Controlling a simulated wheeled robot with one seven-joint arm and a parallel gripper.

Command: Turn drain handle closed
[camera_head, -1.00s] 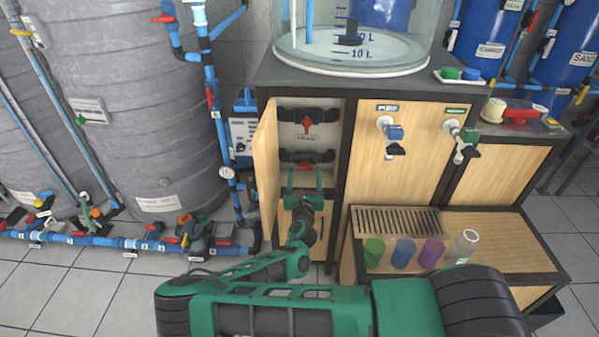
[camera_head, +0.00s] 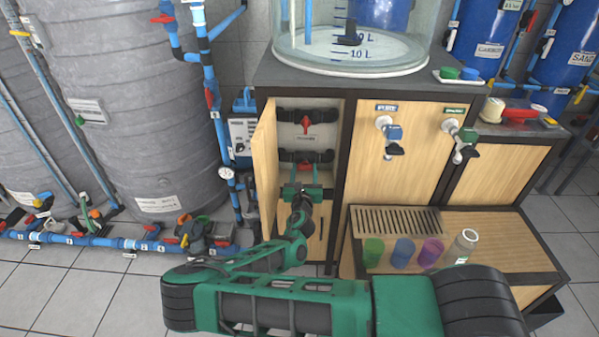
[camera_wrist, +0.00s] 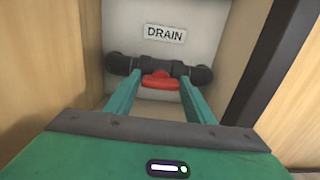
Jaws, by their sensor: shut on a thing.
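The red drain handle (camera_wrist: 160,81) sits on a black pipe (camera_wrist: 120,64) under a white "DRAIN" label (camera_wrist: 165,34), inside the open cabinet. In the wrist view my gripper's two green fingers (camera_wrist: 160,95) reach in from either side of the handle, and the handle lies between their tips. The handle looks roughly level along the pipe. In the head view my gripper (camera_head: 304,178) is inside the cabinet at the lower pipe, and the red handle (camera_head: 305,166) shows just above it. Finger contact is hard to make out in the picture, but the jaws are shut on the handle.
An upper pipe with another red handle (camera_head: 306,124) is above the drain pipe. The open wooden cabinet door (camera_head: 265,170) stands close on the left. The dark cabinet frame (camera_head: 344,150) is close on the right.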

